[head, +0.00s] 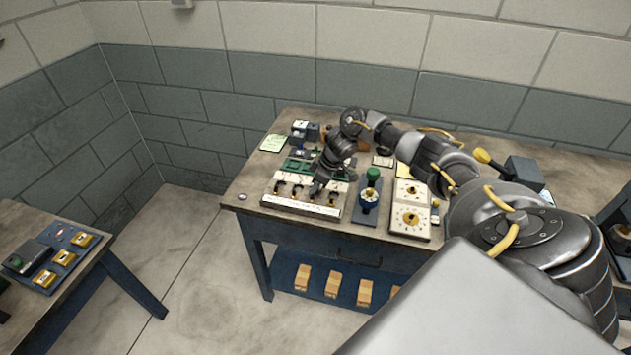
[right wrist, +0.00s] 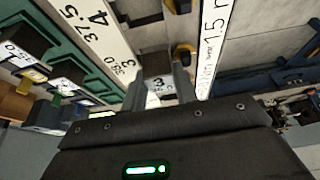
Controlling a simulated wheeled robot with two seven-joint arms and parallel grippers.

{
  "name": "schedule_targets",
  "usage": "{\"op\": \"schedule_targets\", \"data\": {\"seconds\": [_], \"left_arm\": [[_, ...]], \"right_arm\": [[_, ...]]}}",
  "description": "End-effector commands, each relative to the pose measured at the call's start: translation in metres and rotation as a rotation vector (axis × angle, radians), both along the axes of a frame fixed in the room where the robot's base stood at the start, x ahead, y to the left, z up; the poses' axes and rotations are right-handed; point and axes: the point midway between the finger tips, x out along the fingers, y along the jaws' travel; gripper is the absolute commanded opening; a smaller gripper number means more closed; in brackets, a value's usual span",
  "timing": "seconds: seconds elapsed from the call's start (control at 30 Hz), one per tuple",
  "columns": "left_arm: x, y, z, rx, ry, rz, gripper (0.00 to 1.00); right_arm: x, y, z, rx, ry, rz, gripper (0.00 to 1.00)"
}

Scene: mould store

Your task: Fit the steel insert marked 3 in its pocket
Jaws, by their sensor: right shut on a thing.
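My right gripper (head: 317,187) is over the front left part of the table, just above the white strip of the fixture. In the right wrist view its two fingers (right wrist: 160,84) are shut on a dark steel insert (right wrist: 156,62) with a white face marked 3. My left gripper is out of view.
A green rack (right wrist: 75,50) with dark blocks and yellow tags lies left in the wrist view. A green-knobbed device (head: 370,190) and a dial panel (head: 410,218) stand right of the gripper. A second table (head: 30,222) is at the left. Boxes (head: 333,284) sit on the lower shelf.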

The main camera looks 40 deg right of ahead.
Motion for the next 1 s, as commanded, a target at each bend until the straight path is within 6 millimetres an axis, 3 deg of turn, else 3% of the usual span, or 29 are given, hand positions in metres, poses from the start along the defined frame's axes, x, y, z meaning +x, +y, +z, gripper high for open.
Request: {"op": "schedule_targets", "data": {"seconds": [0.17,0.2,0.4,0.8,0.83,1.0], "left_arm": [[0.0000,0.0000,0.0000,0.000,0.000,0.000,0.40],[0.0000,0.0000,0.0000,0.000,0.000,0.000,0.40],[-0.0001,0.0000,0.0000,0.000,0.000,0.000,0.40],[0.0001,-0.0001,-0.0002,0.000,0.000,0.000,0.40],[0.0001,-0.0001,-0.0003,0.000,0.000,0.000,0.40],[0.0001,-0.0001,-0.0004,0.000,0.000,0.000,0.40]], "right_arm": [[0.0004,0.0001,0.0004,0.000,-0.001,0.000,0.00],[0.0004,0.0001,0.0004,0.000,-0.001,0.000,0.32],[-0.0001,0.0013,-0.0002,0.002,0.000,0.003,0.54],[-0.0021,0.0047,-0.0028,0.006,0.007,0.010,0.54],[-0.0027,0.0048,-0.0037,0.005,0.010,0.011,0.45],[-0.0029,0.0048,-0.0041,0.005,0.010,0.011,0.42]]}}
